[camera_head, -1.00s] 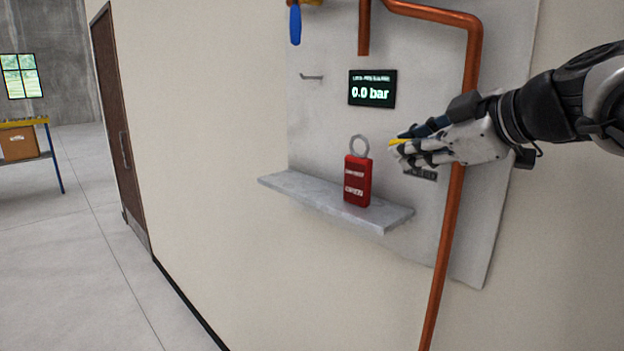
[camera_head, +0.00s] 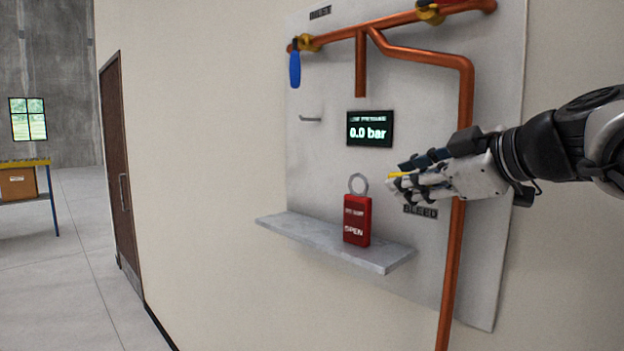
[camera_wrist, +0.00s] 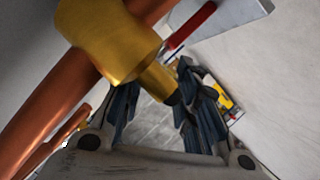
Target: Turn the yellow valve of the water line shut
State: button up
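A yellow handle end (camera_head: 399,175) shows at my fingertips, above the BLEED label (camera_head: 421,212). My gripper (camera_head: 408,178) reaches in from the right, in front of the vertical copper tube (camera_head: 456,250). In the wrist view, a brass valve body (camera_wrist: 115,40) sits on a copper tube (camera_wrist: 50,100), and its stem points into the space between my fingers. My gripper (camera_wrist: 158,112) has its fingers apart, with floor visible between them. The right finger hides part of the view beyond the stem. I cannot tell whether a finger touches the handle.
A red tag marked OPEN (camera_head: 357,220) stands on a grey shelf (camera_head: 335,245) left of my gripper. A display (camera_head: 369,128) reads 0.0 bar. Upper left is a blue-handled valve (camera_head: 295,68); at the top is a red-handled one (camera_head: 455,6). A small hook (camera_head: 311,119) is empty.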

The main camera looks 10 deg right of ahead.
jog(key=shift+o, duration=0.9)
jog(key=shift+s+d, duration=0.15)
jog(key=shift+s, duration=0.1)
jog(key=v, duration=1.1)
jog(key=shift+s, duration=0.2)
jog(key=shift+r, duration=0.15)
